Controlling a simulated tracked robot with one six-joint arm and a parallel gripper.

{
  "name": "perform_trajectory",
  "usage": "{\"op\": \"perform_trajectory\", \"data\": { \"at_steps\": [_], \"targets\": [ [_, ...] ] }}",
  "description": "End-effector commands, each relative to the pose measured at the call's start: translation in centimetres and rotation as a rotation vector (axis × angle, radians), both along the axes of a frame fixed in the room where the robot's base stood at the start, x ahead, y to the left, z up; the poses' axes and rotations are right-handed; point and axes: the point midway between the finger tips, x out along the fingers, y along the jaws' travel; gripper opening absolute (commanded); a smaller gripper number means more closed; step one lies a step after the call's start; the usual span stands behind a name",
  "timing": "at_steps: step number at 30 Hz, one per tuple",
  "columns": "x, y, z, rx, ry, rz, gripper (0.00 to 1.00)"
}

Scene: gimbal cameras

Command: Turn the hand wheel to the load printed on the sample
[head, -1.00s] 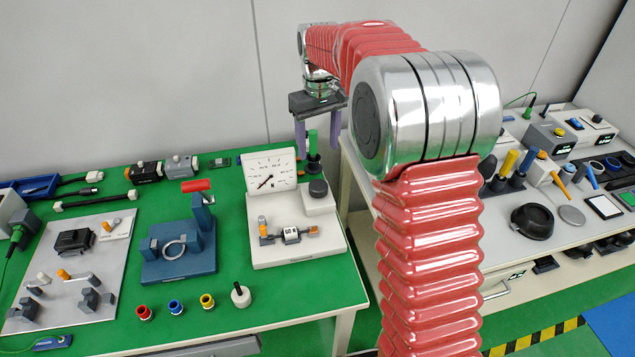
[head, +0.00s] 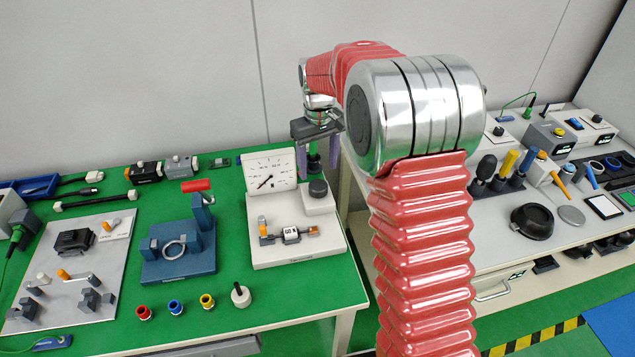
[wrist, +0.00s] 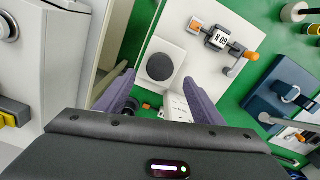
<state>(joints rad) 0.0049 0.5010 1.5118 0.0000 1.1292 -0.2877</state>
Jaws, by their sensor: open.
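The test stand has a pale base (head: 290,255) with a dark round hand wheel (head: 318,188) on a raised white block at its right. In the wrist view the wheel (wrist: 160,67) lies between my fingers in the picture. The sample (head: 291,235), with orange-ended fittings, lies across the base; its label (wrist: 217,40) shows upside down and appears to read 60 N. The white dial gauge (head: 269,171) stands behind, its needle pointing lower left. My gripper (head: 318,158) is open, fingers down, behind and above the wheel. I see no contact with it.
A blue clamp fixture (head: 178,250) with a red handle stands left of the stand. Coloured rings and a small knobbed piece (head: 240,295) lie in front. The second bench (head: 500,235) begins right of the green table, across a gap.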

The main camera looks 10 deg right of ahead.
Motion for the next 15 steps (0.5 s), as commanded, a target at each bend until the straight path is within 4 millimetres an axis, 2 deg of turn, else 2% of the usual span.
{"op": "perform_trajectory", "data": {
  "at_steps": [9, 15],
  "targets": [
    [-0.1, 0.0, -4.9, 0.000, 0.002, 0.000, 0.62],
    [0.0, 0.0, -6.7, 0.000, 0.000, 0.000, 0.62]
  ]
}}
